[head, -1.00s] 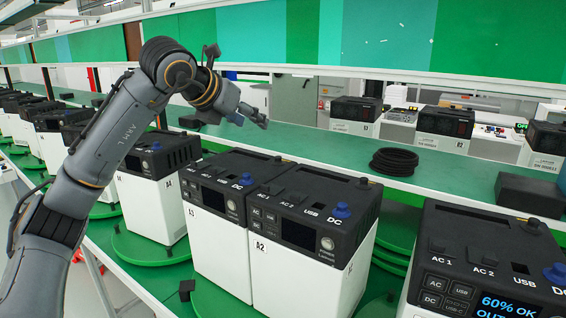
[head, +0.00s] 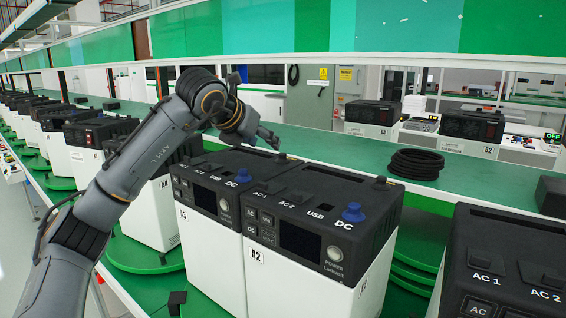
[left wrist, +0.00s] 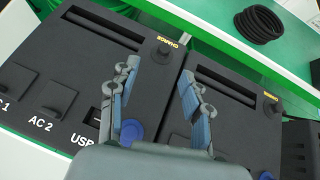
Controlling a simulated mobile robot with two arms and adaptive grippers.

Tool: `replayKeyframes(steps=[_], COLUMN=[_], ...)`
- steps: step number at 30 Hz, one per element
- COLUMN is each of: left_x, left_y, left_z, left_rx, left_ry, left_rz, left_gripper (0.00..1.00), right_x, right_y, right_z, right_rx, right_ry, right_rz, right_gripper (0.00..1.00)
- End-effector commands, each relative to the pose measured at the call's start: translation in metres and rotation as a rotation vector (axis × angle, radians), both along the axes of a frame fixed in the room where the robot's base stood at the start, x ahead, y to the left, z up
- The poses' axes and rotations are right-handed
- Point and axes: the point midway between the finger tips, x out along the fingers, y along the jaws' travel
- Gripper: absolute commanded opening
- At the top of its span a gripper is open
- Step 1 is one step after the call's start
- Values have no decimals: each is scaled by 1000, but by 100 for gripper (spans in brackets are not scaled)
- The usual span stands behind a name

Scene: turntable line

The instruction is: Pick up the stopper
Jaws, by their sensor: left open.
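The task's stopper could be a blue knob or a small black knob; I cannot tell which. On unit A3 (head: 205,235) a blue knob (head: 243,175) sits by DC, and a black knob (head: 281,156) is at the rear corner. Unit A2 (head: 300,275) has a similar blue knob (head: 353,212) and black knob (head: 380,181). My left gripper (head: 272,138) is open and empty over the rear of these units. In the left wrist view its fingers (left wrist: 158,72) are apart, with a black knob (left wrist: 163,49) beyond their tips by a yellow label and a blue knob (left wrist: 131,130) beside one finger.
A coiled black cable (head: 415,163) lies on the green bench (head: 330,148) behind. More units line the left side, and another unit (head: 510,255) stands at the right. A3 and A2 stand close together. Bench space left of the coil is clear.

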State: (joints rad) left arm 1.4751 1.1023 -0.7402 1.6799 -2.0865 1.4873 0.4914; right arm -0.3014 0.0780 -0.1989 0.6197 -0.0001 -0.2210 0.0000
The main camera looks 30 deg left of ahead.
Motion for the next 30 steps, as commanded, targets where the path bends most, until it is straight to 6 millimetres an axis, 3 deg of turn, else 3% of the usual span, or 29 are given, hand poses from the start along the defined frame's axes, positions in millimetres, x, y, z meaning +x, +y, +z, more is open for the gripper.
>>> replayKeyframes(steps=[3, 11, 21, 30], left_x=[18, 36, 75, 78], left_y=[1, 3, 0, 1], left_z=[-11, -23, -45, -49], left_rx=[-2, 0, -1, 1], left_ry=[3, 0, 2, 0], left_rz=[0, 0, 1, -1], left_gripper=[49, 49, 49, 46], right_x=[0, 1, 1, 2], right_y=[-1, -3, -2, -2], right_z=[6, 10, 28, 28], right_rx=[-2, -3, -3, -3], right_ry=[0, -2, -3, -4], right_rz=[1, 2, 2, 3], right_gripper=[40, 40, 40, 40])
